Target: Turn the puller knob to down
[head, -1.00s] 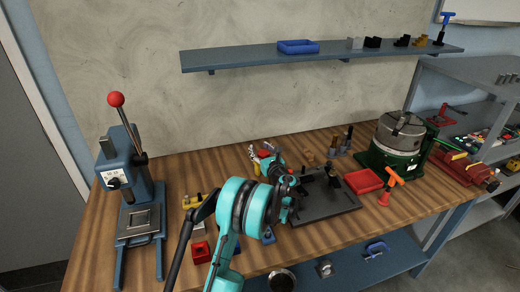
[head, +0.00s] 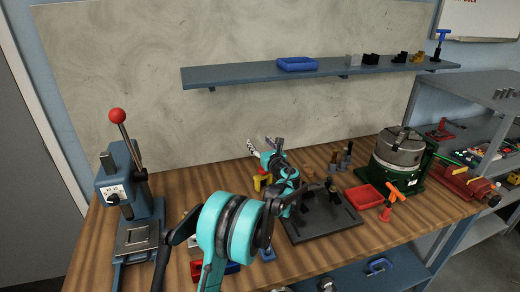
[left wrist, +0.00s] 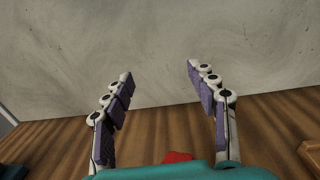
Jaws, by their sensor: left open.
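No part is clearly marked as the puller knob. A small black knob (head: 113,199) sits under a white label on the front of the blue press (head: 122,165) at the left. A dark fixture plate (head: 325,222) with black upright parts lies right of my arm; my arm hides its left side. My left gripper (head: 260,145) is over the back middle of the bench, well right of the press, fingers pointing up toward the wall. In the left wrist view its fingers (left wrist: 160,72) are apart with nothing between them. My right gripper is not in view.
The press lever has a red ball (head: 117,116). Right of the plate are a red tray (head: 363,197), an orange-handled tool (head: 392,192) and a green machine with a grey drum (head: 398,148). A blue wall shelf (head: 225,76) hangs above. Bench between press and arm is mostly clear at the back.

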